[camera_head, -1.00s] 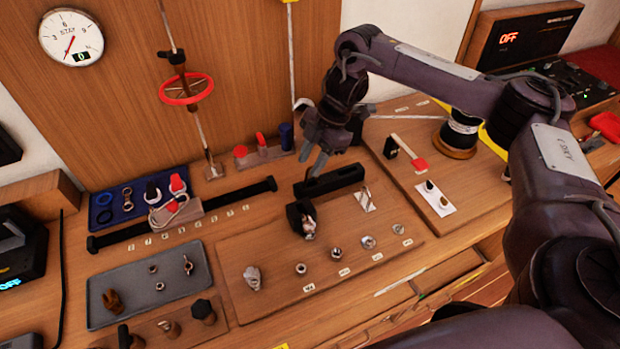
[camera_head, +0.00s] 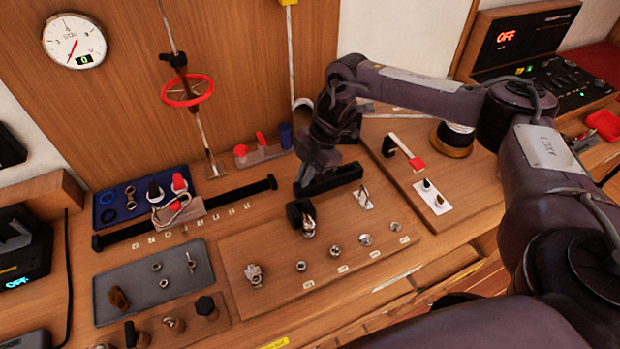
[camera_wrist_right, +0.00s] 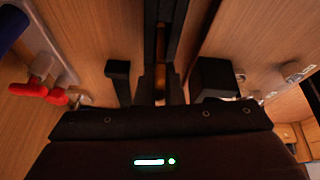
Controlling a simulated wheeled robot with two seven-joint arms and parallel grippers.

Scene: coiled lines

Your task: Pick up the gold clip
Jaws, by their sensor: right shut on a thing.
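My right gripper (camera_head: 304,182) reaches down at the left end of the long black block (camera_head: 335,177) on the wooden board. In the right wrist view its dark fingers (camera_wrist_right: 161,85) are closed on a small gold piece, the gold clip (camera_wrist_right: 160,78), of which only a narrow strip shows. In the head view the clip is hidden by the gripper and the block. I cannot tell whether the clip is clear of the block. My left gripper is not in view.
A black holder with a metal piece (camera_head: 308,224) stands just in front of the gripper. Several nuts and washers lie along the board (camera_head: 275,290). A grey tray (camera_head: 120,270) and a blue tray (camera_head: 107,217) are to the left. A red-handled rack (camera_head: 262,155) stands behind.

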